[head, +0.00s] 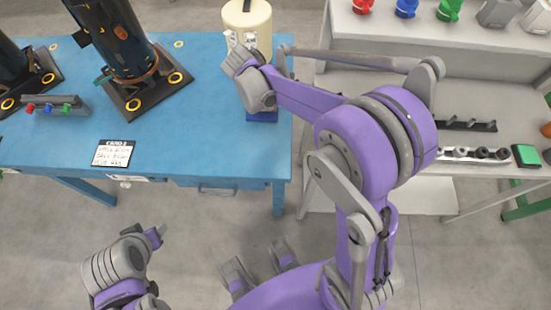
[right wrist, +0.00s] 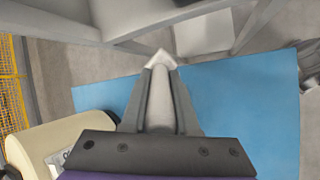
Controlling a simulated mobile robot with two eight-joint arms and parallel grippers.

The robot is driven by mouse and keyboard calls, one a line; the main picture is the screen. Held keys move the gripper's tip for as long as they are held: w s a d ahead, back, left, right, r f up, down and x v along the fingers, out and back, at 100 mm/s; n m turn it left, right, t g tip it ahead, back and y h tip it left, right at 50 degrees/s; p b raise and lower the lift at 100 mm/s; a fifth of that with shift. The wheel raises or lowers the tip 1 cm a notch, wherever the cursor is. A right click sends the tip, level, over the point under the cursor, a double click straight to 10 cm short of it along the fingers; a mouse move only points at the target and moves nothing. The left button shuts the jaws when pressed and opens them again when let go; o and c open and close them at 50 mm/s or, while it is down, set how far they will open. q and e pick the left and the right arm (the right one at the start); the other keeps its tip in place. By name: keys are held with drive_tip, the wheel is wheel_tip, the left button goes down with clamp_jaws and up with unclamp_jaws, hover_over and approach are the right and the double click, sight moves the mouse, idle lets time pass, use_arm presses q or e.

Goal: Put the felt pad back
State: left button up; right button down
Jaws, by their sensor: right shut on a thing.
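My right gripper (head: 238,62) is over the right end of the blue table (head: 200,130), close to a cream canister (head: 247,18). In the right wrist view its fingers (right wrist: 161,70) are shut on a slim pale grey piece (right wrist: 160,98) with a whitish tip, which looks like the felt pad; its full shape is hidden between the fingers. The pad cannot be made out in the head view. My left gripper (head: 157,237) is low at the bottom left, in front of the table and away from it; its jaw opening is not clear.
A dark cylinder on a base plate (head: 133,92), a small rack (head: 55,104) and a label card (head: 113,153) are on the table. A dark blue item (head: 262,116) is under my right wrist. Grey shelving (head: 330,72) stands right. The table's front middle is clear.

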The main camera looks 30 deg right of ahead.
drive_tip(key=s+a+m+y+b, duration=0.2)
drive_tip(key=s+a+m+y, duration=0.5)
drive_tip(key=s+a, duration=0.25)
drive_tip(key=f, duration=0.3)
drive_tip(key=f+b, duration=0.1)
drive_tip(key=f, duration=0.6)
drive_tip(key=shift+s+d+f+b, duration=0.15)
drive_tip(key=shift+d+f+b, duration=0.1)
drive_tip(key=shift+d+b, duration=0.15)
drive_tip(key=c, duration=0.7)
unclamp_jaws()
